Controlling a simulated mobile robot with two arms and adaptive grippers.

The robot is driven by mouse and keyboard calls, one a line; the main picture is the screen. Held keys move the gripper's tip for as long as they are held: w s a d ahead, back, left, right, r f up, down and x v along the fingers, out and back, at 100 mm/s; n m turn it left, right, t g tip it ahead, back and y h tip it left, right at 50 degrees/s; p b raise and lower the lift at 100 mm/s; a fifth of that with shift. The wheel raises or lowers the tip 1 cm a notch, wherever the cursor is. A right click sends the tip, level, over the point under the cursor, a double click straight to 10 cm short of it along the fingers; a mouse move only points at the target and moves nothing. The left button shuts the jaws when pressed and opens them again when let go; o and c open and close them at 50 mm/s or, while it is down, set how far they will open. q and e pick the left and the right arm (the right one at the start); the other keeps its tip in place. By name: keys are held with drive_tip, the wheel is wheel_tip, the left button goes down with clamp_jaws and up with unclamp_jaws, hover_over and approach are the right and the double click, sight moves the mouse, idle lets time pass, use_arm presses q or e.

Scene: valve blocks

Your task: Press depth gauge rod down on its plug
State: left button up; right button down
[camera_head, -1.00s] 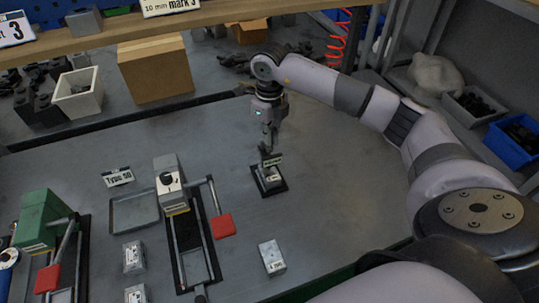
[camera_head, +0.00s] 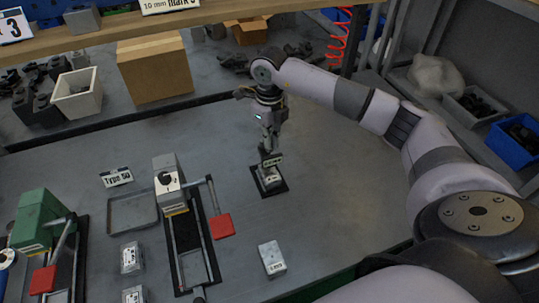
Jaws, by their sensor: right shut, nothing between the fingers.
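My right gripper (camera_head: 267,150) is shut and points down at a small metal block (camera_head: 270,183) on a black base plate (camera_head: 281,187). A small pale label (camera_head: 273,160) shows at the fingertips, just above the block. The depth gauge rod and its plug cannot be told apart here, as the fingers cover that spot. Whether the fingertips touch the label piece or the block is too small to tell. My left gripper is not in view.
A fixture with a red-handled lever (camera_head: 222,226) and an empty grey tray (camera_head: 133,211) stand left. A green machine (camera_head: 41,220) is at the far left. A loose metal block (camera_head: 271,258) lies in front. The table right of the base plate is clear.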

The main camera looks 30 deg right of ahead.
drive_tip(key=shift+f+b, duration=0.3)
drive_tip(key=shift+f, duration=0.2)
idle(0.8)
drive_tip(key=shift+r+p, duration=1)
drive_tip(key=shift+r, duration=0.7)
